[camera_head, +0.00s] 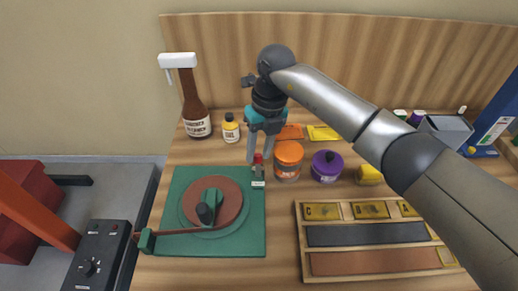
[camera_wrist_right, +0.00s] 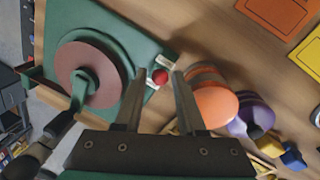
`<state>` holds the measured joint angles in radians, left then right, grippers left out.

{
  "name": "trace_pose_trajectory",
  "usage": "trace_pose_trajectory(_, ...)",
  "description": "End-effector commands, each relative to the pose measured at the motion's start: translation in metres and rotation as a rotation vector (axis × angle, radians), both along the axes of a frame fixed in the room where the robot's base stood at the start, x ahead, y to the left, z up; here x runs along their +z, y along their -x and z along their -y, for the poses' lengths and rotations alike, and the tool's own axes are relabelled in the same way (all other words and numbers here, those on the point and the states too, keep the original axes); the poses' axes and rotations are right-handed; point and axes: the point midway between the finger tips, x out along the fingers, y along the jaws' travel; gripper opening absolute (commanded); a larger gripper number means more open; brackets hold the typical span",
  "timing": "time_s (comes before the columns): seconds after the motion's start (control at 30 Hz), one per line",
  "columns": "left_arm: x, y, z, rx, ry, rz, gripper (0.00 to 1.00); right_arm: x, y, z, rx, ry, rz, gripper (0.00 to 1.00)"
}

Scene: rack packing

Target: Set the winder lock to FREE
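The winder is a green base plate (camera_head: 175,200) with a brown disc (camera_head: 231,190) and a crank whose green handle end (camera_head: 147,241) sticks out left. The winder lock, a small lever with a red knob (camera_head: 258,159), stands at the plate's upper right corner. Its white labels (camera_head: 258,184) are too small to read. In the right wrist view the red knob (camera_wrist_right: 160,76) lies between the fingertips. My right gripper (camera_head: 259,156) points down over the lock, open, one finger on each side of the knob. I cannot tell whether a finger touches it. My left gripper is out of view.
An orange-lidded jar (camera_head: 288,154) and a purple-lidded jar (camera_head: 327,165) stand just right of the lock. A small yellow-capped bottle (camera_head: 230,128) and a brown bottle (camera_head: 196,115) stand behind left. A wooden tray (camera_head: 300,245) lies at front right. A black control box (camera_head: 97,256) is at left.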

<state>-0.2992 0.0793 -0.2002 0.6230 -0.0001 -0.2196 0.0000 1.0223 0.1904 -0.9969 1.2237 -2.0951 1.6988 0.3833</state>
Motion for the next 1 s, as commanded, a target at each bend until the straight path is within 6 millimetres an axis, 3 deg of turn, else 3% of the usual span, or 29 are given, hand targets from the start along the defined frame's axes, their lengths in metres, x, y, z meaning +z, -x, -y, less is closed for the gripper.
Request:
trace_pose_trajectory(0.13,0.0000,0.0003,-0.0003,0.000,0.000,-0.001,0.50,0.0002,0.0001,-0.0002,0.000,0.000,0.000,0.38)
trace_pose_trajectory(0.47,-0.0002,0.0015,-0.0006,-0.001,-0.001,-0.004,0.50,0.0006,-0.0001,0.0000,0.000,0.000,0.000,0.01)
trace_pose_trajectory(1.0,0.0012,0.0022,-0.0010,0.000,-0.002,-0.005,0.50,0.0020,0.0009,0.0001,0.002,0.000,0.022,0.00)
